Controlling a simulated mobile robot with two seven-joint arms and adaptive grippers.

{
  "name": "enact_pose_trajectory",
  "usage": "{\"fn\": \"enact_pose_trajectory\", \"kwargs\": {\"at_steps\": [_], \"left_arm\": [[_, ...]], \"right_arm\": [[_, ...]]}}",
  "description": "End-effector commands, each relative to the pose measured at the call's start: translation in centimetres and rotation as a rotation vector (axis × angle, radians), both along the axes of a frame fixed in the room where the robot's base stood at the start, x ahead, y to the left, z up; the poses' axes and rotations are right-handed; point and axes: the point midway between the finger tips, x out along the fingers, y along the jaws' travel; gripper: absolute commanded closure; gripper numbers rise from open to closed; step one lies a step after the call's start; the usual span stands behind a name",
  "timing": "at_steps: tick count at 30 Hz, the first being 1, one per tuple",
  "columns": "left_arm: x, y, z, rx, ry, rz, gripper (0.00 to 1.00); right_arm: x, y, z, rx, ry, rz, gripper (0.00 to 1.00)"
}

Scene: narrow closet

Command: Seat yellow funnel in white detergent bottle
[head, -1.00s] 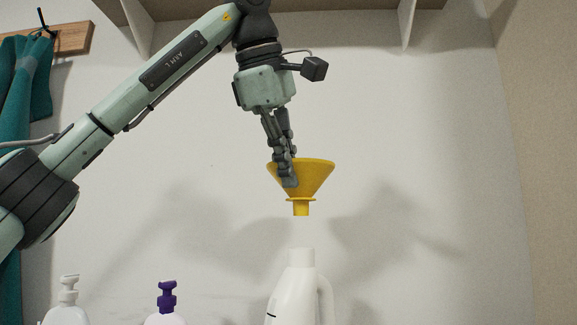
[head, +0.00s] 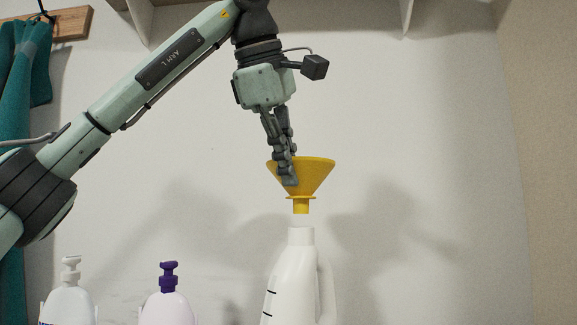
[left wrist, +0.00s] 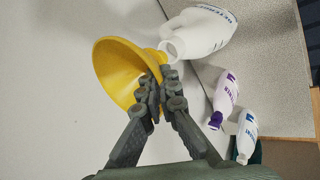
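The yellow funnel (head: 305,177) is upright in the head view, held by its rim wall on the left side. My left gripper (head: 288,180) is shut on that wall. The white detergent bottle (head: 293,275) stands below with its open neck (head: 301,236) under the funnel's spout (head: 301,206). A small gap shows between spout and neck. In the left wrist view the funnel (left wrist: 118,68) is pinched by the gripper (left wrist: 158,85), and the bottle (left wrist: 207,32) lies beyond the spout. My right gripper is not in view.
A white pump bottle (head: 68,300) and a purple-topped pump bottle (head: 168,302) stand at the lower left. Teal cloth (head: 30,100) hangs from a wooden rack (head: 70,24) at far left. The space right of the bottle is clear up to the side wall.

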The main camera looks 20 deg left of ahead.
Motion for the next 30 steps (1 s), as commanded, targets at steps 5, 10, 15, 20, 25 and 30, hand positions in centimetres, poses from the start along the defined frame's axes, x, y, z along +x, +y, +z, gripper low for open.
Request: {"fn": "enact_pose_trajectory", "kwargs": {"at_steps": [5, 10, 15, 20, 25, 30], "left_arm": [[0.00, 0.01, -0.02, 0.000, 0.000, 0.000, 1.00], [0.02, 0.01, -0.29, 0.000, 0.000, 0.000, 1.00], [0.02, 0.00, -0.72, 0.000, 0.001, 0.000, 1.00], [0.01, -0.02, -0.91, 0.001, 0.000, -0.001, 1.00], [0.01, -0.01, -0.90, 0.000, 0.000, 0.000, 1.00], [0.01, 0.00, -0.88, 0.000, 0.000, 0.000, 1.00]], "right_arm": [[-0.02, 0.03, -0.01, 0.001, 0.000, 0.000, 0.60], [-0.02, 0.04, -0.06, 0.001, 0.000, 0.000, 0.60], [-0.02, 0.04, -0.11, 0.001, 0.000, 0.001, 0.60], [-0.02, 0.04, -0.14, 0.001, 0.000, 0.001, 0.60], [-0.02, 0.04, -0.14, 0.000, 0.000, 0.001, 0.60], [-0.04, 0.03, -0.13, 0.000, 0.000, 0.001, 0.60]]}}
